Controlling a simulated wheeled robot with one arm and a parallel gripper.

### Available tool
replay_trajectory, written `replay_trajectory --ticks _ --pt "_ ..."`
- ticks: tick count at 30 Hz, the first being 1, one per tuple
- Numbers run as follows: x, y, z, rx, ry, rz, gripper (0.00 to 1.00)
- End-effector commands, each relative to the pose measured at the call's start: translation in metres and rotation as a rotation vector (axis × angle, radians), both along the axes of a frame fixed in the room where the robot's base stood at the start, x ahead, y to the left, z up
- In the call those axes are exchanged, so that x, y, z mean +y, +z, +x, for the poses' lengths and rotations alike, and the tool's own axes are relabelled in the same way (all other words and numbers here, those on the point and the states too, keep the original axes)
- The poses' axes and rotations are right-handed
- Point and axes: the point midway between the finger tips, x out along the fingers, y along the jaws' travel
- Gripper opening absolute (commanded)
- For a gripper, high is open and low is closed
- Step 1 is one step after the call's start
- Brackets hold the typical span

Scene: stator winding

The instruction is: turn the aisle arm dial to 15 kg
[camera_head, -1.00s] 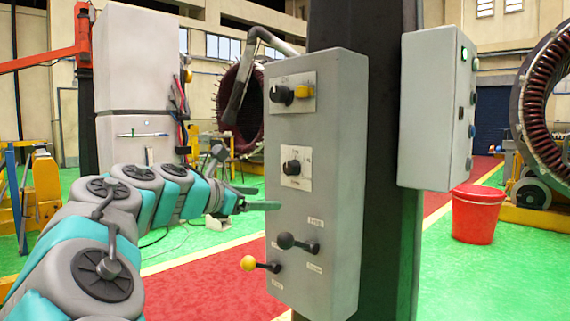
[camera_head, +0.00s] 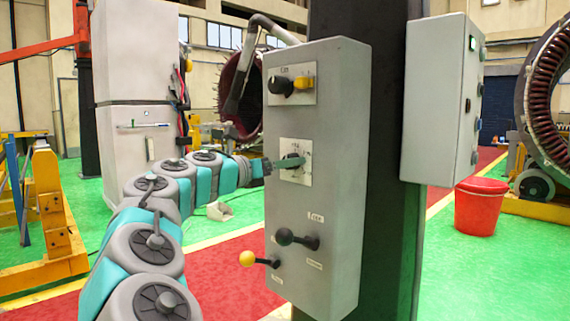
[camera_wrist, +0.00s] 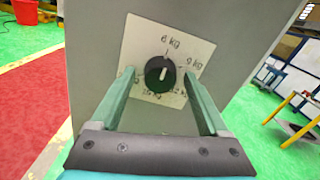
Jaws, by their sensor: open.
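The dial is a round black knob (camera_wrist: 159,72) with a pale mark, on a white plate (camera_wrist: 135,45) on the grey control box (camera_head: 340,220). Its mark points up and slightly right, near the 6 kg label. The plate also shows 9 kg at right and labels below that look like 12 kg and 15 kg, partly covered. My gripper (camera_wrist: 158,76) is open, one teal finger on each side of the knob. I cannot tell whether they touch it. In the head view my gripper (camera_head: 284,164) reaches the plate from the left and partly hides the knob.
Above the dial is another black knob with a yellow part (camera_head: 303,82). Below are a black-knobbed lever (camera_head: 285,237) and a yellow-knobbed lever (camera_head: 247,258). A second grey box (camera_head: 432,110) is on the dark column, right. A red bucket (camera_head: 479,207) stands behind.

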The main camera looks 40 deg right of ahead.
Motion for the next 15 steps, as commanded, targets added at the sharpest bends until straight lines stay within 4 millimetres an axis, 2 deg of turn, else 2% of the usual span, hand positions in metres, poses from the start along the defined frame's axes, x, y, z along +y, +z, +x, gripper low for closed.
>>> replay_trajectory --ticks 8,15 --pt "-0.0015 0.0001 0.0001 -0.001 0.001 0.0 0.79" --pt "-0.0013 0.0002 0.0 -0.001 0.001 0.0 0.52"
